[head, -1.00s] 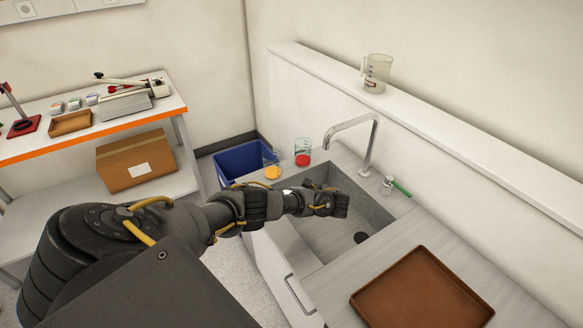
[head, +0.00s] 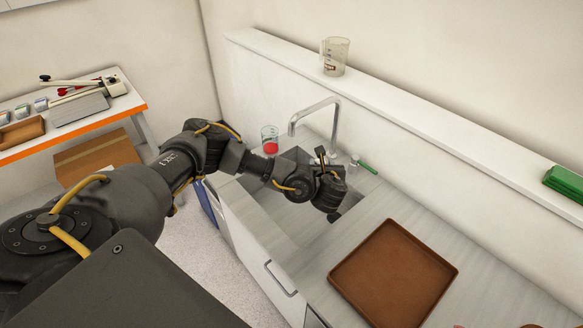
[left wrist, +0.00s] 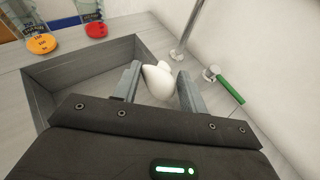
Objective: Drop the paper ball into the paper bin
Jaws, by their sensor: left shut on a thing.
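The paper ball (left wrist: 158,84) is a smooth white lump between the two fingers of my left gripper (left wrist: 158,88) in the left wrist view. The fingers are shut on it, above the sink. In the head view my left gripper (head: 321,157) is over the sink, near the faucet; the ball cannot be made out there. The blue paper bin (head: 207,203) stands on the floor left of the sink counter, mostly hidden behind my left arm. My right gripper is not in view.
A beaker with red contents (head: 270,140) stands at the sink's back left corner; the wrist view also shows an orange one (left wrist: 41,42). The faucet (head: 313,112) rises behind the sink. A brown tray (head: 395,272) lies on the counter at right.

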